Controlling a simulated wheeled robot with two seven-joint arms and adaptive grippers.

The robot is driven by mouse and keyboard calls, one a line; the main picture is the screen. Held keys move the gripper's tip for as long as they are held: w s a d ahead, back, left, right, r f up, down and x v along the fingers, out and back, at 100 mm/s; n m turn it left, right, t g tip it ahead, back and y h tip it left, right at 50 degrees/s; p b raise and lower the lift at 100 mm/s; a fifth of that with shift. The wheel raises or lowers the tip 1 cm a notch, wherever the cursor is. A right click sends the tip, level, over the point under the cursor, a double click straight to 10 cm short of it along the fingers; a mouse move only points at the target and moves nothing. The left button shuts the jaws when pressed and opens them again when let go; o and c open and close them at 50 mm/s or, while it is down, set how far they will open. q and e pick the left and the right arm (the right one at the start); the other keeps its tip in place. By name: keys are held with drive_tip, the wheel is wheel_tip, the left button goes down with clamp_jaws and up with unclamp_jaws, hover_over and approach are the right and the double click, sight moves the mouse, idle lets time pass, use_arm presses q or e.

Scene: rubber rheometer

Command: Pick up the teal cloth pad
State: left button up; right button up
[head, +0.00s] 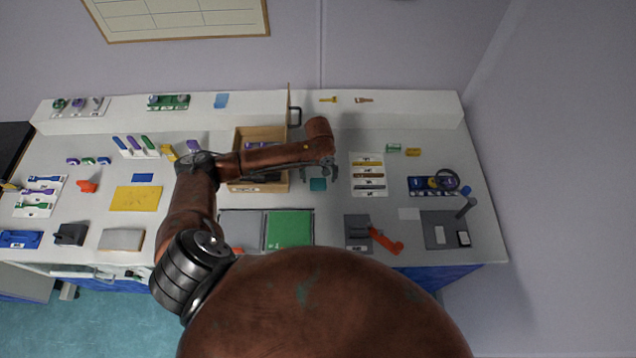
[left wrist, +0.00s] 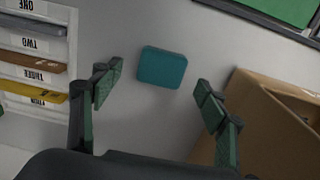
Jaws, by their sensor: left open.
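The teal cloth pad (head: 318,184) lies flat on the white bench, just right of the wooden box and above the green panel in the head view. In the left wrist view the pad (left wrist: 162,67) lies beyond and between my open fingertips. My left gripper (head: 320,172) is open and empty, above the bench close to the pad, its fingers pointing down at it. In the left wrist view its two fingers (left wrist: 157,88) stand apart on either side of the pad, not touching it as far as I can see. My right gripper is in neither view.
The wooden box (head: 236,184) stands close on the left of the pad; its wall also shows in the left wrist view (left wrist: 252,112). A white card with labelled strips (head: 367,194) lies to the right. The green panel (head: 289,229) lies in front. Bare bench surrounds the pad.

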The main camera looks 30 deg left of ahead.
sight(318, 183)
use_arm(q)
wheel_tip(318, 183, down, 3)
drive_tip(key=shift+s+f, duration=0.1)
drive_tip(key=c, duration=1)
